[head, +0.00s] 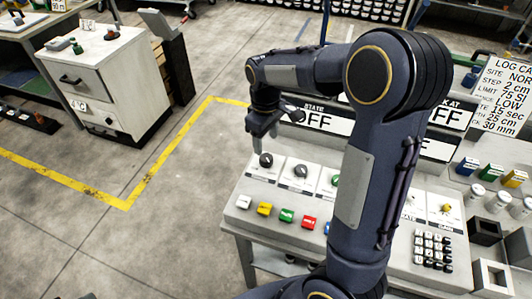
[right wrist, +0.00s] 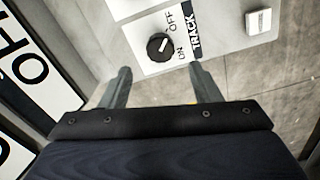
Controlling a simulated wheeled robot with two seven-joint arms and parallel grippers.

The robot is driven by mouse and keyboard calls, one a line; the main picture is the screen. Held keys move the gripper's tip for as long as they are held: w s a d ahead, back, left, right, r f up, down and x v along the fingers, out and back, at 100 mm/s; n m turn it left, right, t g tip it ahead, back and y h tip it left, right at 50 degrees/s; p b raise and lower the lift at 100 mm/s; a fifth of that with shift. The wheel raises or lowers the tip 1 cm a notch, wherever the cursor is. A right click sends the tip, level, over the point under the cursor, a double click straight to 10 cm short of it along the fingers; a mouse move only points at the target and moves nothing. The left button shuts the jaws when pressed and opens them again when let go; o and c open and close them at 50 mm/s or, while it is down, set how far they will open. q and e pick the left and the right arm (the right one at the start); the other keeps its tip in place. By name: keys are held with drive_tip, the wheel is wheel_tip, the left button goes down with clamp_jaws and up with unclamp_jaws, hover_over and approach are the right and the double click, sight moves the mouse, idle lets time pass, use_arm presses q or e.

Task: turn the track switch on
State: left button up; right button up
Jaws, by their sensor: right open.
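The track switch (right wrist: 160,46) is a round black knob on a white plate lettered OFF, ON and TRACK. Its white pointer mark appears to point toward OFF. In the head view the knob (head: 265,160) is the leftmost on the console. My right gripper (head: 262,134) is just above this knob. In the right wrist view its two fingers (right wrist: 160,72) are spread apart with nothing between them, and the knob lies beyond the tips, roughly centred between them. I cannot tell the exact gap to the knob. My left gripper is not in view.
A second black knob (head: 300,171) sits close to the right. White, yellow, green and red buttons (head: 287,215) line the console front. Display boards (head: 312,118) reading OFF stand behind. My right arm hides the console's middle. Floor to the left is free up to a white cabinet (head: 100,75).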

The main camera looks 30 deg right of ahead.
sight(266, 157)
wheel_tip(266, 157, down, 7)
drive_tip(key=shift+r, duration=0.1)
idle(0.3)
drive_tip(key=c, duration=1)
